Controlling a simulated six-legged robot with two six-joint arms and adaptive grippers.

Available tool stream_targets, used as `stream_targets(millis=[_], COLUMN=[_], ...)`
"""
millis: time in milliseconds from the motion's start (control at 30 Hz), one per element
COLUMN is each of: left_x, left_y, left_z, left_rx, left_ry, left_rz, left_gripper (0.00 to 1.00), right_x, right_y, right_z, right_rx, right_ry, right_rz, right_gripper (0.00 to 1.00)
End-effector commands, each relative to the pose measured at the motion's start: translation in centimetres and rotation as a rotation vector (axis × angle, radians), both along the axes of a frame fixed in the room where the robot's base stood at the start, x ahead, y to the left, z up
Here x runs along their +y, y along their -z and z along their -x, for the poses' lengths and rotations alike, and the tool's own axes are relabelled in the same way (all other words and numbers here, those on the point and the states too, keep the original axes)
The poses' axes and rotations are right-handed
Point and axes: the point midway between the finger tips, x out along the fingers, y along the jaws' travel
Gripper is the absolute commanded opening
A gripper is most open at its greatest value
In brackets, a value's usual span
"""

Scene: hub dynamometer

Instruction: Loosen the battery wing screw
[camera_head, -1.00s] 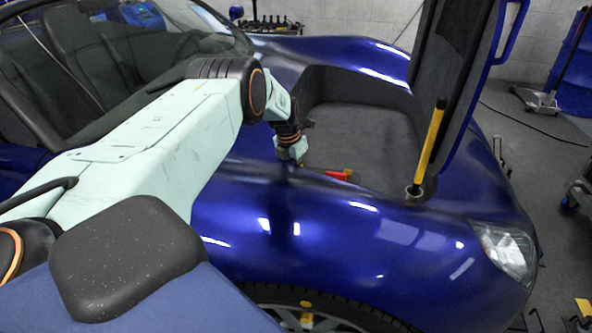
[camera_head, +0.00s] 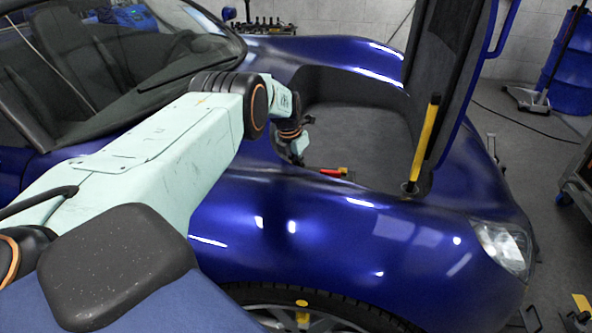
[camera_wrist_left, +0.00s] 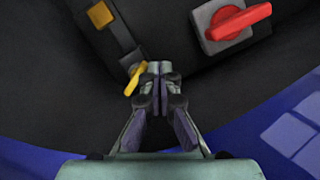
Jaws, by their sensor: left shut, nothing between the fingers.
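A small yellow wing screw (camera_wrist_left: 134,77) shows in the left wrist view, at the end of a dark strap or bar in the black front bay. My left gripper (camera_wrist_left: 160,68) is shut and empty, with its fingertips just to the right of the wing screw. I cannot tell whether they touch it. In the head view my left gripper (camera_head: 298,158) is at the near left side of the open bay, and the wing screw cannot be made out there. My right gripper is not in view.
A red rotary switch (camera_wrist_left: 238,21) on a grey base lies right of the gripper; it also shows in the head view (camera_head: 335,171). A yellow block (camera_wrist_left: 99,15) sits on the dark strap. The blue fender (camera_head: 330,230) borders the bay, and a yellow strut (camera_head: 424,145) stands at right.

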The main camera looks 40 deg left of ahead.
Motion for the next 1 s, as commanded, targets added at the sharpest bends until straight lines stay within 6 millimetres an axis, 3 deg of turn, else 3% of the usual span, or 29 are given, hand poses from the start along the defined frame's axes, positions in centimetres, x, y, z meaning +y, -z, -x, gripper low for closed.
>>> stream_targets(millis=[267,1000], left_x=[0.12,0.13], left_y=[-0.03,-0.05], left_z=[-0.35,-0.33], left_rx=[0.000,0.000], left_ry=[-0.087,-0.086], left_rz=[-0.001,0.000], left_gripper=[0.00,0.00], right_x=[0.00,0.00], right_y=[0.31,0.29], right_z=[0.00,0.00], right_rx=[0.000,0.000], right_ry=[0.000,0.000], right_rz=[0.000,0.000], right_gripper=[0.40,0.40])
